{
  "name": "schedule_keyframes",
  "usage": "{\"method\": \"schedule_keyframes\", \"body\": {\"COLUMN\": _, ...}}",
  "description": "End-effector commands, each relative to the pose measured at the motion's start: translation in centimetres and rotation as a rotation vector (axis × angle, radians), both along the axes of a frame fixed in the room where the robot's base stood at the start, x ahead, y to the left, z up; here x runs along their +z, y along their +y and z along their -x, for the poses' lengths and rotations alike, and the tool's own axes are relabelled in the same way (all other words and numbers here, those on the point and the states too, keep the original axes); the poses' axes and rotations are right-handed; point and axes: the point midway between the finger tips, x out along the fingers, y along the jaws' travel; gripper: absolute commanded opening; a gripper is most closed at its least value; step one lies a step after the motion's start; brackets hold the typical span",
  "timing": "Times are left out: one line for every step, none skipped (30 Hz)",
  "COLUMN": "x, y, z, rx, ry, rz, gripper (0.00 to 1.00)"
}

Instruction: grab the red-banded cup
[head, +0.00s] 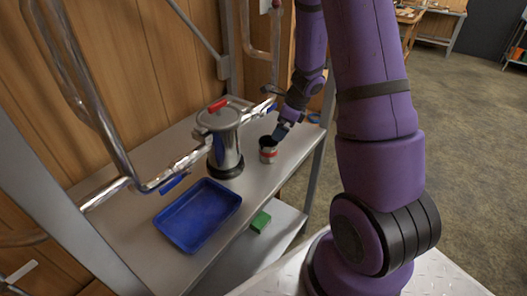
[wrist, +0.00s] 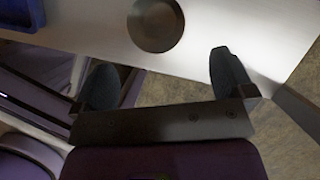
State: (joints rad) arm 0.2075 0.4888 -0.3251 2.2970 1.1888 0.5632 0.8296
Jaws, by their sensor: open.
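The cup (head: 268,155) with a red band, a dark inside and a pale metal body stands upright on the metal table, right of the steel pot. My gripper (head: 281,131) is just above and to the right of the cup in the head view. In the wrist view the dark round mouth of the cup (wrist: 156,24) lies ahead of the fingers, between their lines. My gripper (wrist: 165,82) is open there, its two dark fingers wide apart with nothing between them. The red band is hidden in the wrist view.
A steel pot (head: 225,140) with a red-handled lid stands left of the cup. A blue tray (head: 198,213) lies nearer on the table (head: 135,215). Metal pipes and blue-handled valves run behind and over the table. A green block (head: 260,222) sits on the lower shelf.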

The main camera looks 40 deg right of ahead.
Motion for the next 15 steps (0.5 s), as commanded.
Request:
{"method": "schedule_keyframes", "body": {"x": -0.6, "y": 0.2, "z": -0.1, "rx": -0.001, "ry": 0.004, "rz": -0.001, "gripper": 1.0}}
{"method": "schedule_keyframes", "body": {"x": -1.0, "y": 0.3, "z": -0.2, "rx": 0.0, "ry": 0.004, "rz": -0.002, "gripper": 1.0}}
{"method": "schedule_keyframes", "body": {"x": -1.6, "y": 0.4, "z": -0.4, "rx": 0.0, "ry": 0.004, "rz": -0.002, "gripper": 1.0}}
{"method": "schedule_keyframes", "body": {"x": -2.0, "y": 0.6, "z": -0.5, "rx": 0.0, "ry": 0.004, "rz": -0.002, "gripper": 1.0}}
{"method": "schedule_keyframes", "body": {"x": -2.5, "y": 0.7, "z": -0.6, "rx": 0.0, "ry": 0.005, "rz": -0.003, "gripper": 1.0}}
{"method": "schedule_keyframes", "body": {"x": -2.9, "y": 0.8, "z": -0.8, "rx": 0.002, "ry": 0.004, "rz": -0.001, "gripper": 1.0}}
{"method": "schedule_keyframes", "body": {"x": -3.3, "y": 0.9, "z": -0.9, "rx": 0.001, "ry": 0.003, "rz": -0.002, "gripper": 1.0}}
{"method": "schedule_keyframes", "body": {"x": -3.6, "y": 1.0, "z": -1.0, "rx": 0.002, "ry": 0.004, "rz": -0.001, "gripper": 1.0}}
{"method": "schedule_keyframes", "body": {"x": -4.0, "y": 1.1, "z": -1.1, "rx": 0.001, "ry": 0.003, "rz": -0.001, "gripper": 1.0}}
{"method": "schedule_keyframes", "body": {"x": -4.2, "y": 1.2, "z": -1.2, "rx": 0.001, "ry": 0.003, "rz": -0.001, "gripper": 1.0}}
{"method": "schedule_keyframes", "body": {"x": -4.4, "y": 1.3, "z": -1.2, "rx": 0.002, "ry": 0.002, "rz": -0.001, "gripper": 1.0}}
{"method": "schedule_keyframes", "body": {"x": -4.6, "y": 1.3, "z": -1.3, "rx": 0.003, "ry": 0.002, "rz": -0.001, "gripper": 1.0}}
{"method": "schedule_keyframes", "body": {"x": -4.7, "y": 1.4, "z": -1.3, "rx": 0.003, "ry": 0.001, "rz": -0.001, "gripper": 1.0}}
{"method": "schedule_keyframes", "body": {"x": -4.8, "y": 1.4, "z": -1.3, "rx": 0.003, "ry": 0.001, "rz": -0.001, "gripper": 1.0}}
{"method": "schedule_keyframes", "body": {"x": -5.0, "y": 1.5, "z": -1.4, "rx": 0.003, "ry": 0.001, "rz": -0.001, "gripper": 1.0}}
